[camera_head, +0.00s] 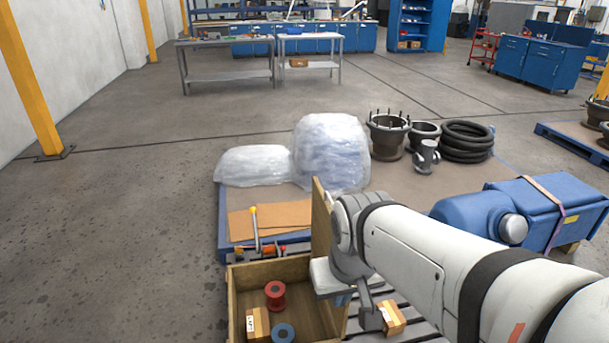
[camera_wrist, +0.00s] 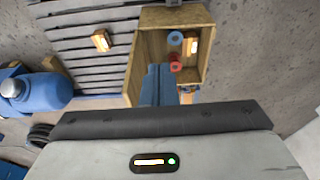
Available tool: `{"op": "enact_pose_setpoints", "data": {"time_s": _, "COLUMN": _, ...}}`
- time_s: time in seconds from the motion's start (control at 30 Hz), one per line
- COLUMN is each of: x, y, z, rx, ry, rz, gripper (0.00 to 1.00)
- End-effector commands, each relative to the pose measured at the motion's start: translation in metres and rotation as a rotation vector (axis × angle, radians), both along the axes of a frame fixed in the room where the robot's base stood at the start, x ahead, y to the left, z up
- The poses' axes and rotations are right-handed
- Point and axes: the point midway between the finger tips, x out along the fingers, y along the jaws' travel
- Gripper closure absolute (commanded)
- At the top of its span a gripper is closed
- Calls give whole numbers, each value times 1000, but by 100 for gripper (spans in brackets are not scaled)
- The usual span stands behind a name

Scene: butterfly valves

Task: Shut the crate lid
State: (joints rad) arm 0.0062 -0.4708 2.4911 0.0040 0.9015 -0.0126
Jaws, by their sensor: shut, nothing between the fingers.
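The wooden crate (camera_head: 240,312) stands open at the bottom of the head view. Its lid (camera_head: 320,222) stands raised, roughly upright, at the crate's right side, partly hidden by my arm. Inside lie a red spool (camera_head: 275,293), a blue spool (camera_head: 283,333) and a labelled box (camera_head: 257,322). My gripper (camera_head: 342,299) is beside the lid, near the crate's right wall; its fingertips are hard to make out there. In the wrist view its blue fingers (camera_wrist: 158,72) are together and empty, overlapping the lid (camera_wrist: 134,72) beside the open crate (camera_wrist: 195,15). I cannot tell whether they touch it.
A small box (camera_head: 392,318) lies on the slats right of the crate. Tools (camera_head: 258,250) lie behind the crate, before a blue pallet (camera_head: 224,225) bearing wrapped bundles (camera_head: 332,152) and pipe parts. The floor left is clear.

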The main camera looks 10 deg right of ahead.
Motion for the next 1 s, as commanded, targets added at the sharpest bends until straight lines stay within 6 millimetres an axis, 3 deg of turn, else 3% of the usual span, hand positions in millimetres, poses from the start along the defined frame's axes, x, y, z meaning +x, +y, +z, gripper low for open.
{"op": "enact_pose_setpoints", "data": {"time_s": 0.17, "x": 40, "y": -12, "z": 14, "rx": 42, "ry": 21, "rz": -9, "gripper": 100}}
{"op": "enact_pose_setpoints", "data": {"time_s": 0.37, "x": 129, "y": -41, "z": 31, "rx": 147, "ry": 35, "rz": 10, "gripper": 100}}
{"op": "enact_pose_setpoints", "data": {"time_s": 0.57, "x": 220, "y": -94, "z": 29, "rx": 262, "ry": -1, "rz": 43, "gripper": 100}}
{"op": "enact_pose_setpoints", "data": {"time_s": 0.7, "x": 274, "y": -142, "z": 16, "rx": 334, "ry": -52, "rz": 69, "gripper": 100}}
{"op": "enact_pose_setpoints", "data": {"time_s": 0.83, "x": 309, "y": -184, "z": 2, "rx": 382, "ry": -107, "rz": 93, "gripper": 100}}
{"op": "enact_pose_setpoints", "data": {"time_s": 1.0, "x": 332, "y": -219, "z": -12, "rx": 415, "ry": -160, "rz": 115, "gripper": 100}}
